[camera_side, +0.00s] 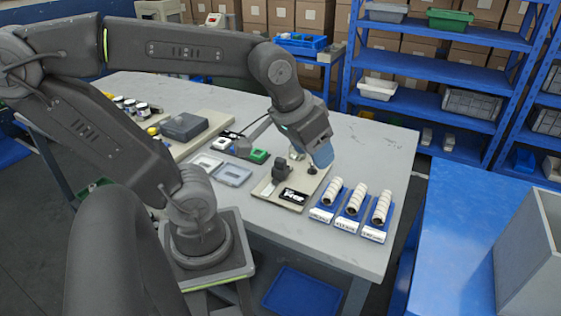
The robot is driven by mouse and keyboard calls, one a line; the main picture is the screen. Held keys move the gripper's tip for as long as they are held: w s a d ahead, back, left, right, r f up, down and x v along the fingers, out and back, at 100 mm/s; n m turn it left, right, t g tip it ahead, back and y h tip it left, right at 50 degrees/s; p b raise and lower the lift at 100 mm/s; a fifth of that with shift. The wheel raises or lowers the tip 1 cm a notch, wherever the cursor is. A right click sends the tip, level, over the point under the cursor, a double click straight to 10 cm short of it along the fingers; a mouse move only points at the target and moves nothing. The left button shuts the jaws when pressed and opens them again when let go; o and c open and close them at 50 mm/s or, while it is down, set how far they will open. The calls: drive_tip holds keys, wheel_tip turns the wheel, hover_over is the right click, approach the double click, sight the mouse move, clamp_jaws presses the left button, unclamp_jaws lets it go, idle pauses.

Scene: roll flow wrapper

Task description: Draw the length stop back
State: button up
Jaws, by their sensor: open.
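A small beige board (268,190) lies on the grey table, below and left of my gripper. On it stand a dark grey block (281,173), a small dark knob-like part (311,169) and a black label with white print (293,196). I cannot tell which of these parts is the length stop. My gripper (322,158), with blue fingers, hangs open over the board's far right corner, close to the knob-like part. The gap between the fingers is hidden from this side, and I cannot tell whether they touch anything.
Three blue trays (357,196) with rolls of pale discs stand right of the board. A clear-lidded box (232,175) and a green-topped item (258,156) lie to its left. The table's (375,150) far right is clear. Blue shelving (440,68) stands behind.

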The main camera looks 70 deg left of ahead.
drive_tip(key=w+a+f+n+g, duration=0.1)
drive_tip(key=w+a+n+g, duration=0.1)
drive_tip(key=w+a+n, duration=0.35)
drive_tip(key=n+g, duration=0.3)
drive_tip(key=n, duration=1.6)
approach(280, 159)
drive_tip(key=shift+h, duration=0.3)
drive_tip(key=f, duration=1)
drive_tip(key=shift+a+f, duration=0.2)
drive_tip(key=shift+c, duration=0.4)
clamp_jaws()
